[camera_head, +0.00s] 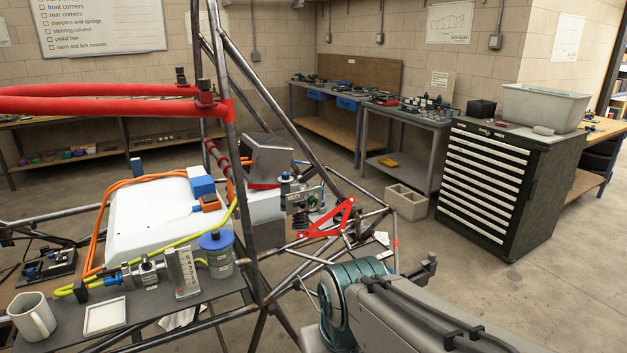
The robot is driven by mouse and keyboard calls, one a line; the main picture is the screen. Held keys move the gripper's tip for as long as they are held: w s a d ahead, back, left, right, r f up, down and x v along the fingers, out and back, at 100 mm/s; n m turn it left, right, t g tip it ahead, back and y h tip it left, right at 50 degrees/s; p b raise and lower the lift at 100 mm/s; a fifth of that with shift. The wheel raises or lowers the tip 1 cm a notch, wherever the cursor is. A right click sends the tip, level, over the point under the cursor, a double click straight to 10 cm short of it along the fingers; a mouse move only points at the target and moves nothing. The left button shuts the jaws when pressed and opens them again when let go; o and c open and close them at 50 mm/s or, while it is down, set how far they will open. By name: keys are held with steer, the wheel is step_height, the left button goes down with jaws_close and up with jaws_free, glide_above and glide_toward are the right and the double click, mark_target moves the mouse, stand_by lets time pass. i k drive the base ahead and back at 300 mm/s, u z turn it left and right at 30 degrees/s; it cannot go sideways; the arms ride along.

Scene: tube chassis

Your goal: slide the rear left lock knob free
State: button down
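I cannot tell for sure which part is the rear left lock knob. A small blue-topped knob (286,178) stands on a grey metal block (299,200) beside the tube chassis (265,285). Two black knobs (205,92) sit at the end of the red padded tubes (110,98). My arm's teal joint and grey link fill the bottom right, in front of the chassis. My gripper's fingers cannot be made out, and I see nothing held.
A red triangular arm (330,222) and dark tubes lie close to my arm. A shelf (220,296) holds a mug (32,317), a white tray (105,316) and a blue-lidded jar (216,254). A drawer cabinet (495,190) stands right.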

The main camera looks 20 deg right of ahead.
mark_target(302, 202)
steer(key=z, duration=0.4)
steer(key=i, duration=0.95)
steer(key=z, duration=0.35)
